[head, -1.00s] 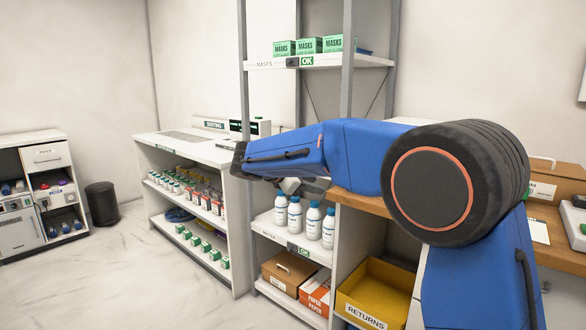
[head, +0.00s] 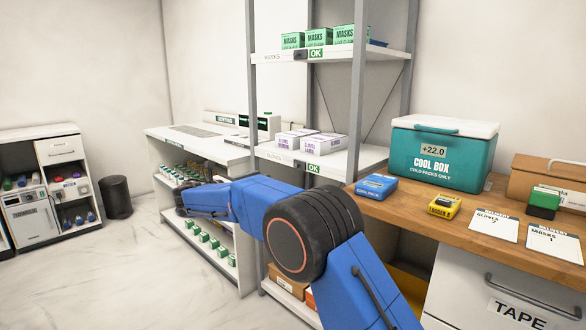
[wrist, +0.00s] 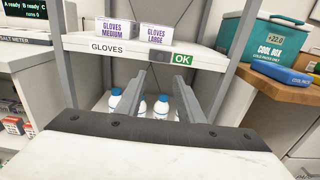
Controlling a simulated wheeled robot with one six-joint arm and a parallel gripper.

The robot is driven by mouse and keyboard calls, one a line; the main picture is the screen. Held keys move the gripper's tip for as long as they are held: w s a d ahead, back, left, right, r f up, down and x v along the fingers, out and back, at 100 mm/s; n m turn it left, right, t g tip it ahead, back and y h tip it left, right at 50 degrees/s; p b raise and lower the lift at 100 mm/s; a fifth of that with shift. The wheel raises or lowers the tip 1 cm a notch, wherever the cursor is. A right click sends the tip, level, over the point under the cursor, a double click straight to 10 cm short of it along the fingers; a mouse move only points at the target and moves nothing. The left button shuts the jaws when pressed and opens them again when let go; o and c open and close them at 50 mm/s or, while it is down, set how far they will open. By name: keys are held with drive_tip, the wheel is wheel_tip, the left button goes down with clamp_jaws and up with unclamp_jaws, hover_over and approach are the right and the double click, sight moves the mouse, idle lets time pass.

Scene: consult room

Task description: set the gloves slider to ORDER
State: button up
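The gloves slider (head: 299,164) is on the front edge of the middle shelf, between the GLOVES lettering and a green OK sign (head: 314,168). In the wrist view the OK sign (wrist: 182,59) shows at the right of the GLOVES label (wrist: 107,48), and the small grey slider part sits just left of it. My gripper (wrist: 161,76) points toward that shelf, its two fingers apart with nothing between them. In the head view my gripper (head: 186,199) is low at the left of the shelf, and its fingers are too small to judge. No ORDER word is readable.
Glove boxes (head: 323,146) stand on the shelf above the slider. White bottles (wrist: 161,106) stand below. Grey rack posts flank the shelf. A higher shelf holds mask boxes (head: 318,37). A cool box (head: 440,152) stands on the wooden counter at right. Open floor lies at left.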

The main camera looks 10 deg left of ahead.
sight(295, 166)
drive_tip(key=x, duration=1.6)
drive_tip(key=shift+w+d, duration=0.2)
clamp_jaws()
